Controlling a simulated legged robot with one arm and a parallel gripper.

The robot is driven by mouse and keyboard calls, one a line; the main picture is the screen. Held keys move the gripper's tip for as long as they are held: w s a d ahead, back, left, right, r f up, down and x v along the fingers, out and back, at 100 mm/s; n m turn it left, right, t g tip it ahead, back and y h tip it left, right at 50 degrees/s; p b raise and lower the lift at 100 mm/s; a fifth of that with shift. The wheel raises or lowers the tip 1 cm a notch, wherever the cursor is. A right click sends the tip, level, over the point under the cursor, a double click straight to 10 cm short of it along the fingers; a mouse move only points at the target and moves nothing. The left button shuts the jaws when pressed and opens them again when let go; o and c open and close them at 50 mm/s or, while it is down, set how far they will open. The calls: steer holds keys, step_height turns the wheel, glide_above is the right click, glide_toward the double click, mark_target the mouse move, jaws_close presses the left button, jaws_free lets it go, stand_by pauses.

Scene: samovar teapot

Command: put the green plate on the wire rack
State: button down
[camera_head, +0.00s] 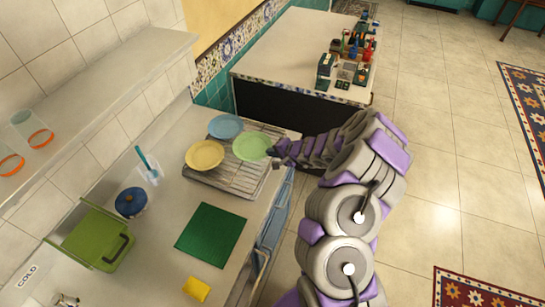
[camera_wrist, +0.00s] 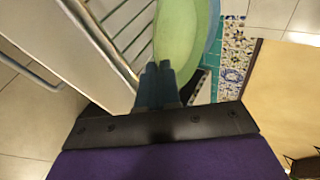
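The green plate (camera_head: 251,146) is at the right side of the wire rack (camera_head: 238,180), over its upper right part. I cannot tell whether it rests on the wires or is held just above them. My gripper (camera_head: 276,150) is at the plate's right rim. In the wrist view the green plate (camera_wrist: 182,38) reaches down to my fingers (camera_wrist: 158,68), which are close together at its rim and look shut on it. The rack's wires (camera_wrist: 125,25) show left of the plate.
A yellow plate (camera_head: 204,155) and a blue plate (camera_head: 225,126) are by the rack's left and far edges. A green mat (camera_head: 210,234), yellow sponge (camera_head: 197,289), blue pot (camera_head: 131,202) and green box (camera_head: 90,237) stand nearer. A second counter (camera_head: 290,60) lies beyond.

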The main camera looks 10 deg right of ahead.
steer(key=f, duration=0.3)
steer(key=shift+w+f, duration=0.2)
steer(key=shift+f, duration=0.05)
steer(key=c, duration=1.6)
jaws_free()
